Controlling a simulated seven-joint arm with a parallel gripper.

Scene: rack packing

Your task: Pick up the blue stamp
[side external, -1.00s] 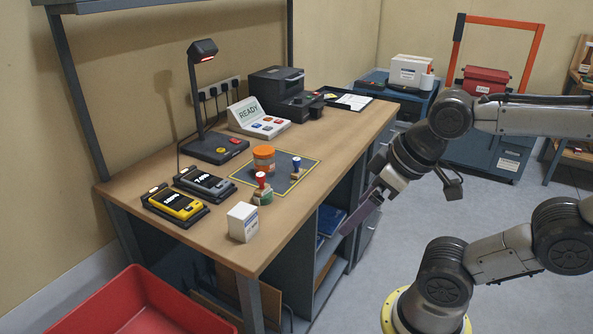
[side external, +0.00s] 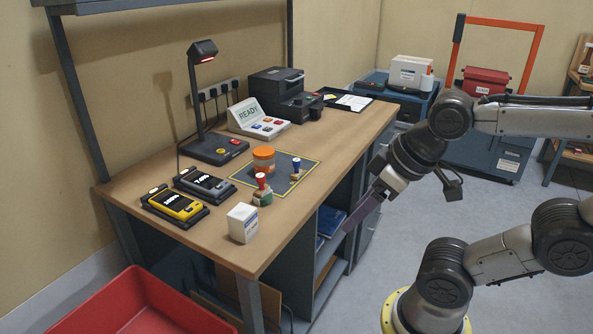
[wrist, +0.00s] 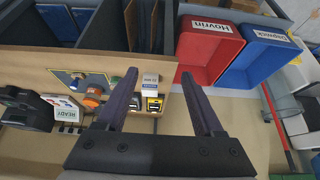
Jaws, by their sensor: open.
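The blue stamp (side external: 296,168) stands upright on the dark mat (side external: 300,179) with a yellow border, at the mat's right side. It also shows small in the wrist view (wrist: 78,76), left of my fingers. My gripper (side external: 352,226) hangs beside the front of the bench, to the right of and below the stamp, clear of everything. In the wrist view my two fingers (wrist: 158,75) are spread apart with nothing held between them.
A red bin (side external: 140,305) is below.

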